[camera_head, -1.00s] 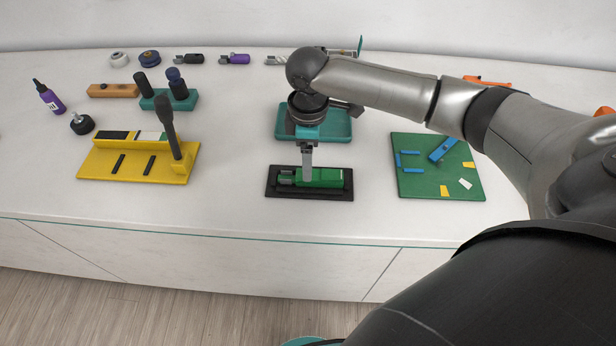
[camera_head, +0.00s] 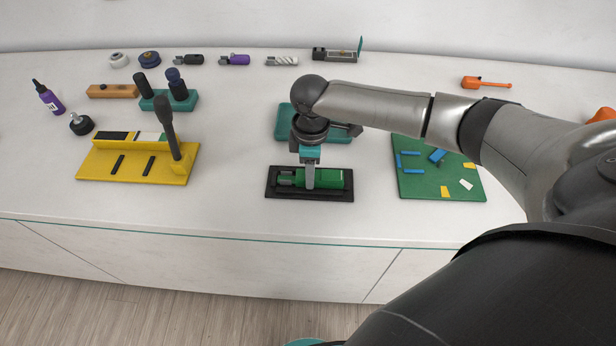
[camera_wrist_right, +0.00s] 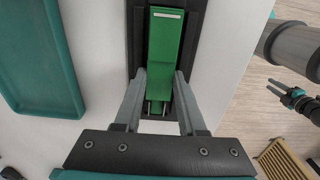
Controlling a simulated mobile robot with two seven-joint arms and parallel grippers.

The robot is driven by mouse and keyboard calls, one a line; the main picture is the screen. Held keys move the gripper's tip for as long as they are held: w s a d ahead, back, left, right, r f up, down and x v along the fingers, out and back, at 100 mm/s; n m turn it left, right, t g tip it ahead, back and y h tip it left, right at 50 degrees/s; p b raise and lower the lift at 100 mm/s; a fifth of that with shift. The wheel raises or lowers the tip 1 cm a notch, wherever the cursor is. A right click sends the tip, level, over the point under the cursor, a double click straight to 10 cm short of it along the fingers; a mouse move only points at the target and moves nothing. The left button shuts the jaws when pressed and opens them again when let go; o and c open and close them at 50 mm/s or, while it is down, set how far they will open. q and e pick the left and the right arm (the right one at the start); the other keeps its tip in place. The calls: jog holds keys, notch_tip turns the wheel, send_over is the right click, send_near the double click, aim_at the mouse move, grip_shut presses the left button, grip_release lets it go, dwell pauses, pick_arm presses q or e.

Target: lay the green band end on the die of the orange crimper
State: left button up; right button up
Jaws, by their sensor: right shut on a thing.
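My right gripper (camera_head: 310,186) is shut on a green piece (camera_head: 330,178) with a metal end at its left, lying in a black tray (camera_head: 310,196). In the right wrist view the fingers (camera_wrist_right: 160,88) straddle the green piece (camera_wrist_right: 164,50) near its metal end. Whether it is the green band end is unclear. An orange long-handled tool (camera_head: 485,83) lies at the back right. Another orange thing (camera_head: 600,116) is cut off at the right edge. I cannot tell which is the crimper; no die is distinguishable. A small dark, teal-banded part (camera_wrist_right: 293,98) may be my left gripper.
A teal tray (camera_head: 284,128) stands just behind the black tray. A green board (camera_head: 420,185) with blue and yellow pieces is at right. A yellow base (camera_head: 130,170) with an upright black lever is at left. Bare counter separates these, with the front edge close by.

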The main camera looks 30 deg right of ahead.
grip_shut()
dwell(0.3)
